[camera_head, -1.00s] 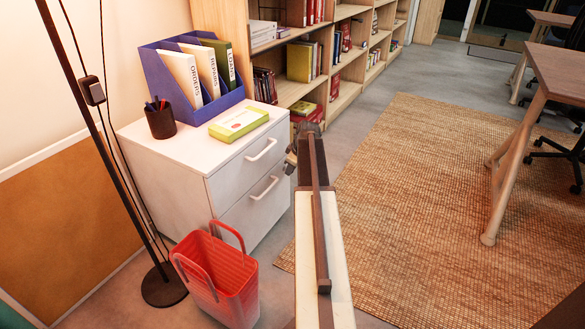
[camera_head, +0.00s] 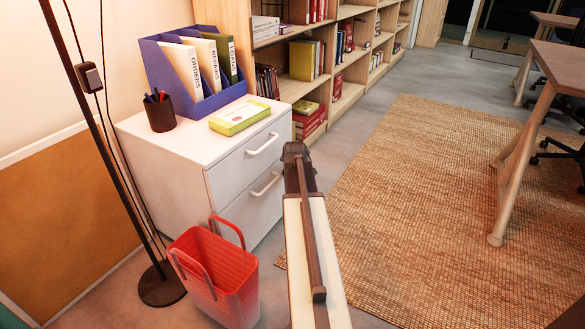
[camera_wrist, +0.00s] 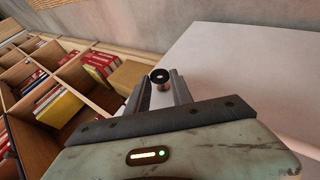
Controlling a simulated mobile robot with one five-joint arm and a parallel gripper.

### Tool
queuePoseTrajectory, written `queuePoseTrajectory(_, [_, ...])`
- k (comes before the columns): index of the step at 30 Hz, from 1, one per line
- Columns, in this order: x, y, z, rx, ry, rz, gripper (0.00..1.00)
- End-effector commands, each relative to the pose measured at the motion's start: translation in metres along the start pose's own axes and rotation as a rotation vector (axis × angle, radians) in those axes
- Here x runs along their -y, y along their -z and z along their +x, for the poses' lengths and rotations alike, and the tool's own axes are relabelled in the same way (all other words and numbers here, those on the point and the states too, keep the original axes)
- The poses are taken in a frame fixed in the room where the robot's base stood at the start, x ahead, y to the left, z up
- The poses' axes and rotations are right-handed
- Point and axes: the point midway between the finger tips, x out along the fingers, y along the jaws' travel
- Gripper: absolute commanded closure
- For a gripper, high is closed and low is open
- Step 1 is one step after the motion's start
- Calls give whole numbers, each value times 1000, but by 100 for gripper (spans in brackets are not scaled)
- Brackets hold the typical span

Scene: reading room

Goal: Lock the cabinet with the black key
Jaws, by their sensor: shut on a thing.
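The white cabinet (camera_head: 165,185) stands left of my arm in the head view, with two closed drawers and pale bar handles. I cannot make out its lock. Its pale surface (camera_wrist: 245,75) fills the right of the wrist view. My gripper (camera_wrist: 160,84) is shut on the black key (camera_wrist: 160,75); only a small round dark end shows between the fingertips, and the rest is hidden. In the head view my arm reaches to just right of the cabinet's front and hides the fingers and key.
On the cabinet are a blue file holder (camera_head: 206,95), a pen cup (camera_head: 160,113) and a yellow-green box (camera_head: 240,117). A red basket (camera_head: 215,275) stands before it, near a lamp pole (camera_head: 105,150). Bookshelves (camera_head: 335,62) stand behind.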

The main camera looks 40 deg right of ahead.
Motion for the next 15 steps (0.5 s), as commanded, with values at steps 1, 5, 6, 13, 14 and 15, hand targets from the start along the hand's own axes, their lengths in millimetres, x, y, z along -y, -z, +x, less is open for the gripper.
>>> queuePoseTrajectory(1, [0,0,0,1,-1,-1,100])
queuePoseTrajectory(5, [0,0,0,1,0,-1,100])
queuePoseTrajectory(6, [0,0,0,1,0,-1,100])
queuePoseTrajectory(13, [0,0,0,1,0,0,51])
queuePoseTrajectory(14, [0,0,0,1,0,0,51])
queuePoseTrajectory(15, [0,0,0,1,0,0,51])
